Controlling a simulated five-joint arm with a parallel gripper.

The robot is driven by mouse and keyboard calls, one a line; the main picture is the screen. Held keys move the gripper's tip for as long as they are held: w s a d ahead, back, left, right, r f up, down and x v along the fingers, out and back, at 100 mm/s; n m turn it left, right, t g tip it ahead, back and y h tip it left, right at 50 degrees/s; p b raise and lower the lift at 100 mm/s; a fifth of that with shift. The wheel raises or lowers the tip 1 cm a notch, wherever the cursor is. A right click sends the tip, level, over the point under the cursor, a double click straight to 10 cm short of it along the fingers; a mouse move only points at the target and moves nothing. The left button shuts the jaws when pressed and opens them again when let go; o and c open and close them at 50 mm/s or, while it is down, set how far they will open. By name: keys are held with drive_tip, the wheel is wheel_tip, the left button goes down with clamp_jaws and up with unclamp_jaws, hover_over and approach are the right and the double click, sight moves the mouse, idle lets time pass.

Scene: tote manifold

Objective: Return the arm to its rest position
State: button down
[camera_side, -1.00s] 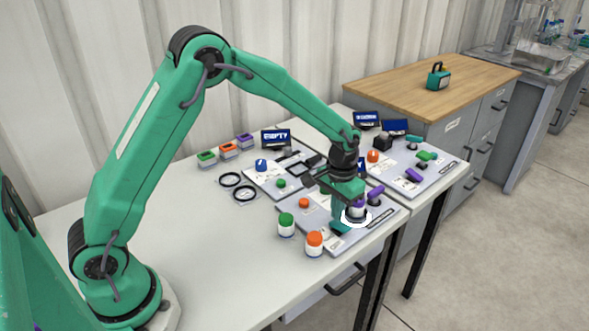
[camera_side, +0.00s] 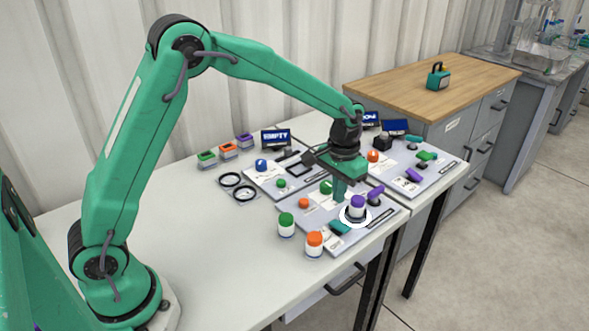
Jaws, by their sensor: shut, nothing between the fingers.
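My gripper (camera_side: 339,198) hangs from the green arm, pointing down over the grey panel (camera_side: 318,222) at the table's front right. It is shut with nothing between its fingers. A white jar with a purple top (camera_side: 357,207) stands on a white ring with a dark inner edge, just right of the fingers and apart from them. A teal block (camera_side: 340,228) lies on the panel below the fingers.
A white jar with a green lid (camera_side: 286,225) and one with an orange lid (camera_side: 314,244) stand at the panel's left edge. A screen reading EMPTY (camera_side: 276,138) stands behind. The table's left part is clear.

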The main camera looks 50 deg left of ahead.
drive_tip(key=shift+r, duration=0.15)
drive_tip(key=s+a+r+t, duration=0.2)
drive_tip(key=s+a+r, duration=0.2)
drive_tip(key=s+r, duration=0.7)
drive_tip(key=s+a+r+t, duration=0.1)
drive_tip(key=s, duration=0.6)
drive_tip(key=s+a+r+t, duration=0.1)
drive_tip(key=s+r+t, duration=0.1)
drive_tip(key=s, duration=0.6)
drive_tip(key=shift+a+r+t, duration=0.2)
drive_tip(key=shift+a+t, duration=0.05)
drive_tip(key=shift+t, duration=0.05)
drive_tip(key=c, duration=2.2)
unclamp_jaws()
